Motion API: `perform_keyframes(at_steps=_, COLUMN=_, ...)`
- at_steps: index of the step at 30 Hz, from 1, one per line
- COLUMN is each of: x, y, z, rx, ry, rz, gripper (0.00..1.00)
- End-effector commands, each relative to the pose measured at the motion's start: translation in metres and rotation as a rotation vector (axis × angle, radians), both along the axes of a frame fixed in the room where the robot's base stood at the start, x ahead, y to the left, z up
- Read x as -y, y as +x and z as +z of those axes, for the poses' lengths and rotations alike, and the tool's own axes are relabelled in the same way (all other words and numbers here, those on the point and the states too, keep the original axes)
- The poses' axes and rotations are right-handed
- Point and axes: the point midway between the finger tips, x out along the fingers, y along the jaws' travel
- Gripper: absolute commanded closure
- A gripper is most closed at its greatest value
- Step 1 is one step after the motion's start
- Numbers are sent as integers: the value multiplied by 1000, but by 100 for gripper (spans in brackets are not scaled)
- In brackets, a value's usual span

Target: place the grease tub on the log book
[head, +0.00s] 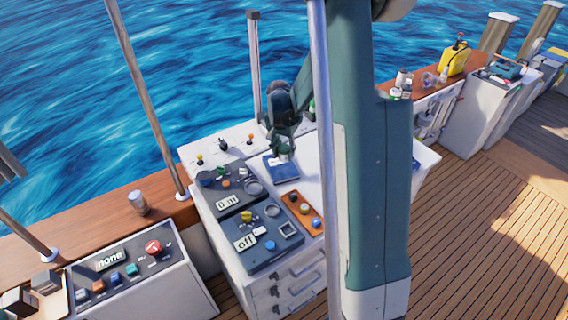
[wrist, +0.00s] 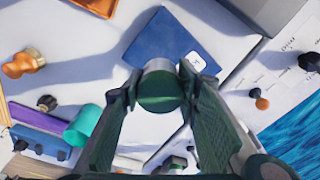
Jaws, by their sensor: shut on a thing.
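The log book (wrist: 170,40) is a flat dark blue book with a white label, lying on the white top. It also shows in the head view (head: 282,168), below my gripper. My gripper (wrist: 158,88) is shut on the grease tub (wrist: 160,92), a short round tub with a green end and a grey rim, between the two fingertips. In the wrist view the tub overlaps the book's near edge. I cannot tell whether it touches the book. In the head view my gripper (head: 284,148) is just over the book, and the tub is mostly hidden.
Dark control panels (head: 270,240) with knobs stand left of and below the book in the head view. An orange tray (head: 303,213) with knobs lies nearby. A teal cylinder (wrist: 84,125) and an orange knob (wrist: 22,63) show in the wrist view. White surface around the book is clear.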

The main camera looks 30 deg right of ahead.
Motion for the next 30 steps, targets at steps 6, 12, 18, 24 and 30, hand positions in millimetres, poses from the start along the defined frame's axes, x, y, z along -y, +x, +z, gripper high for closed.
perform_keyframes(at_steps=6, x=0, y=0, z=-17, rx=0, ry=0, rz=0, gripper=82)
perform_keyframes(at_steps=12, x=0, y=0, z=-19, rx=0, ry=0, rz=0, gripper=82)
perform_keyframes(at_steps=18, x=0, y=0, z=-19, rx=0, ry=0, rz=0, gripper=82)
perform_keyframes(at_steps=24, x=0, y=1, z=-32, rx=0, ry=0, rz=0, gripper=82)
perform_keyframes(at_steps=30, x=0, y=0, z=-51, rx=0, ry=0, rz=0, gripper=82)
